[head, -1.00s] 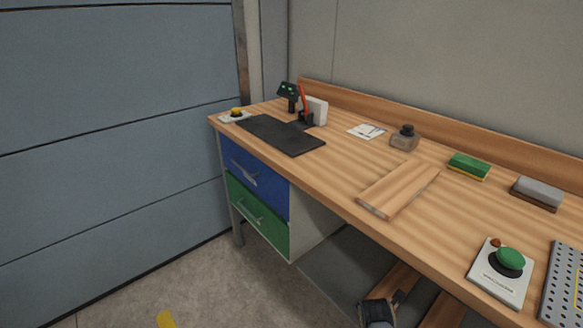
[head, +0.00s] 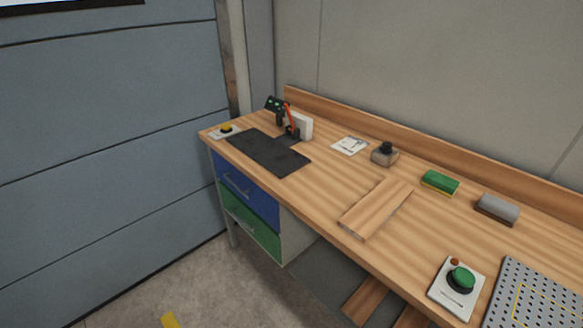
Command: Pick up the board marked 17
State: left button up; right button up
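A flat wooden board (head: 377,209) lies on the workbench (head: 330,190), close to its front edge. No number can be read on it from here. More wooden pieces (head: 371,299) show low down under the bench at the bottom of the head view; whether they carry a mark cannot be told. Neither of my grippers is in the head view.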

aim_at(363, 220)
jog(key=j+z, duration=0.1)
jog(key=z, duration=0.4)
jog(key=i+j+z, duration=0.2)
jog(key=j, duration=0.35)
jog(key=i+j+z, duration=0.15)
jog(key=j, duration=0.4)
jog(key=i+j+z, duration=0.2)
jog(key=j, duration=0.4)
jog(key=j+z, duration=0.15)
jog(key=j, duration=0.45)
